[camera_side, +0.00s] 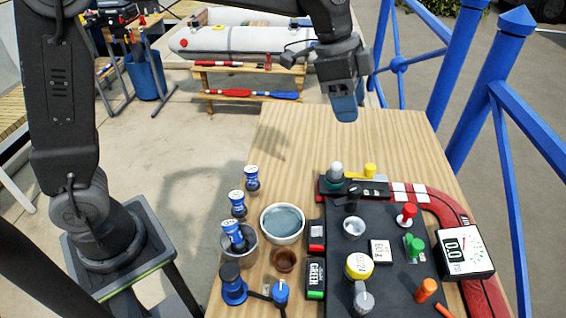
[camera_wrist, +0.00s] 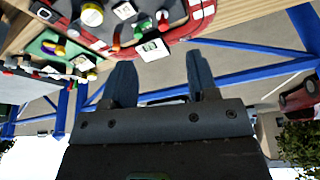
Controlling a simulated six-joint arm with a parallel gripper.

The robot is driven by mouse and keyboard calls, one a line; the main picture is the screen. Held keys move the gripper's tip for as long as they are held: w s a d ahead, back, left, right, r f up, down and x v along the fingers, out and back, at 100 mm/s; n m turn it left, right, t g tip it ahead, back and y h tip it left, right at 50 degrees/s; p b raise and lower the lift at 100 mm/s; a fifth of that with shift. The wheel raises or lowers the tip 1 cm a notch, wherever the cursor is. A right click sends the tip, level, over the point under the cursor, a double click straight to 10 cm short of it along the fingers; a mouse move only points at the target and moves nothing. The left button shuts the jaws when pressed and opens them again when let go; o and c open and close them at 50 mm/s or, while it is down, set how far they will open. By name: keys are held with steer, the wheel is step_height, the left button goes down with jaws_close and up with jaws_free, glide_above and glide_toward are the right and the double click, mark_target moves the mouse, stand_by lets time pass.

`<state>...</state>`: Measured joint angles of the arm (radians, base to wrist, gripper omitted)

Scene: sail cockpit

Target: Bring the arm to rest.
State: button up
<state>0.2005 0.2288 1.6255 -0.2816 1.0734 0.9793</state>
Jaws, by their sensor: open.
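My gripper (camera_side: 344,106) is raised above the far end of the wooden table (camera_side: 285,140) in the side view, with its fingers pointing down. In the wrist view my gripper (camera_wrist: 160,80) shows two blue fingers standing apart with nothing between them. It is open, empty and touches nothing that I can see.
A dark panel (camera_side: 390,275) with coloured knobs and a white gauge (camera_side: 466,252) fills the table's near right. A bowl (camera_side: 283,222), a metal cup (camera_side: 250,250) and several blue-and-white cans stand left of it. Blue railings (camera_side: 480,100) rise at the right. The far tabletop is clear.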

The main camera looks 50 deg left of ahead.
steer(key=s+a+f+n+t+y, duration=0.1)
steer(key=s+a+n, duration=0.5)
steer(key=s, duration=0.5)
steer(key=s+a+f+n+t+y, duration=0.1)
steer(key=s+a+n+t+y, duration=0.1)
steer(key=s+a+n, duration=0.4)
steer(key=s+a, duration=0.1)
steer(key=s, duration=0.4)
steer(key=shift+s+t, duration=0.3)
steer(key=shift+s, duration=0.05)
